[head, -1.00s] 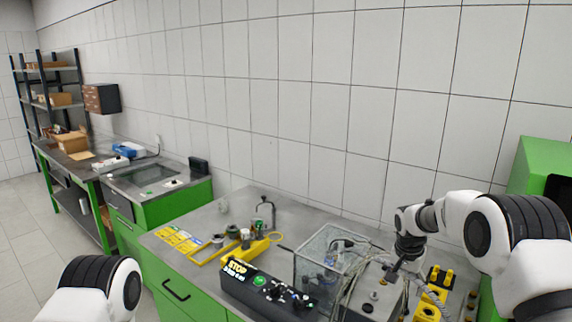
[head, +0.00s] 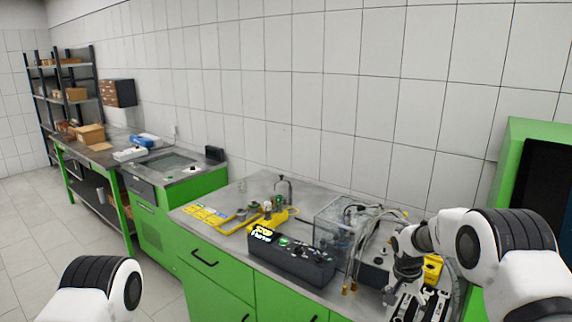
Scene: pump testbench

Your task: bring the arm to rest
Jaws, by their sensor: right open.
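My right arm comes in from the right in the head view, and its wrist bends downward over the right end of the green bench. My right gripper (head: 403,303) points down at the bottom edge of the picture, in front of the bench's right part. It is open, and I see nothing held in it. Its fingertips are partly cut off by the frame edge. My left arm shows only as a white and black link at the bottom left. My left gripper is out of view.
The bench top (head: 240,190) carries a clear box (head: 335,228) with tubing, a black control box (head: 290,258) with a STOP sign and a yellow tool holder (head: 268,220). A green cabinet (head: 505,170) stands at the right. Shelves (head: 70,95) stand far left. Floor is open at left.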

